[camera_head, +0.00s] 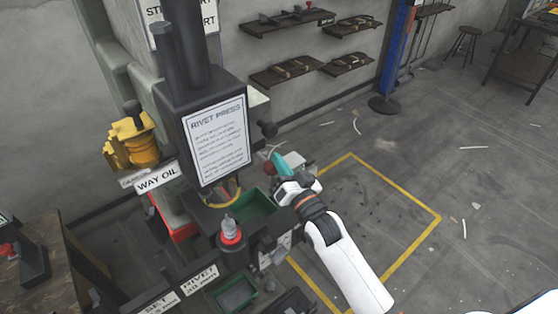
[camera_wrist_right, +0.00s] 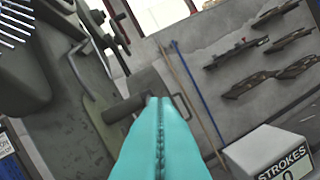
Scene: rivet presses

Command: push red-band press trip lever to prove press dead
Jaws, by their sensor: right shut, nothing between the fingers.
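The press (camera_head: 205,90) stands at the left of the head view with a "RIVET PRESS" sheet on its front. A dark knob on a short arm (camera_head: 267,130) sticks out from its right side; it looks like the trip lever. In the right wrist view a dark cylindrical handle (camera_wrist_right: 125,108) shows just beyond my fingertips; I cannot tell whether they touch. My right gripper (camera_head: 279,160) is shut and empty, its teal fingers (camera_wrist_right: 160,115) together, below the knob. A red patch (camera_head: 183,226) shows low on the press's left. My left gripper is out of view.
A pale box marked "STROKES 0" (camera_wrist_right: 272,152) sits right of my fingers in the wrist view. A green bin (camera_head: 250,207) and a red-ringed fitting (camera_head: 231,238) are at the press's front. Wall shelves (camera_head: 285,70) hang behind. The yellow-outlined floor (camera_head: 385,210) is clear.

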